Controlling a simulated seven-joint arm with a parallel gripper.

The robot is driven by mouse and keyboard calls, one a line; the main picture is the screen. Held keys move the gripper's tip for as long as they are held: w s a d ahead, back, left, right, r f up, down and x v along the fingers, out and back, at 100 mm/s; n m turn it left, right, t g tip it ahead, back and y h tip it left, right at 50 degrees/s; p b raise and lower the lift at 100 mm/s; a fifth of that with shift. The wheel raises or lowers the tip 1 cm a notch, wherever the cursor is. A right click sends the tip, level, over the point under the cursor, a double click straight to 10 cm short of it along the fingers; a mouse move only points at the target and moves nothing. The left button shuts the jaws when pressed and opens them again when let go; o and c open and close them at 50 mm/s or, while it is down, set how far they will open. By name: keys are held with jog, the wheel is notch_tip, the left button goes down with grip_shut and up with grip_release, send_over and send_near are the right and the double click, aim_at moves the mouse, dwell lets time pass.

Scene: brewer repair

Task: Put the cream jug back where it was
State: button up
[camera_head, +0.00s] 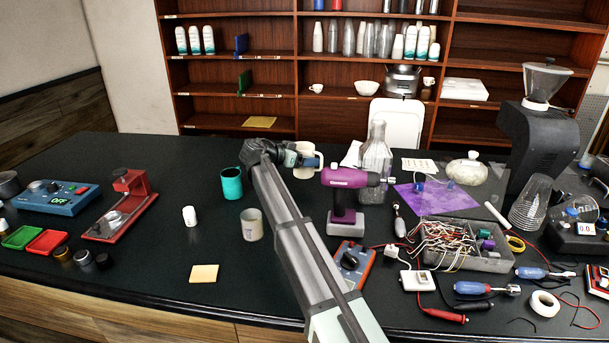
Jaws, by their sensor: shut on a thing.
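The cream jug (304,172) is at the middle of the black counter, left of the purple drill. My gripper (312,161) reaches it from the left and is shut on it. My wrist and fingers cover part of the jug's front. The jug looks upright. I cannot tell whether its base touches the counter.
A teal cup (232,184) and a pale beaker (251,225) stand left of my arm. The purple drill (346,195) and a glass bottle (376,160) stand close on the jug's right. A yellow note (204,273) lies in front. The counter's back left is clear.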

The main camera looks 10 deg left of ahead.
aim_at(304, 172)
jog(key=shift+f, duration=2.8)
jog(key=o, duration=1.4)
jog(key=shift+f, duration=0.15)
jog(key=shift+r, duration=0.2)
jog(key=v, duration=1.2)
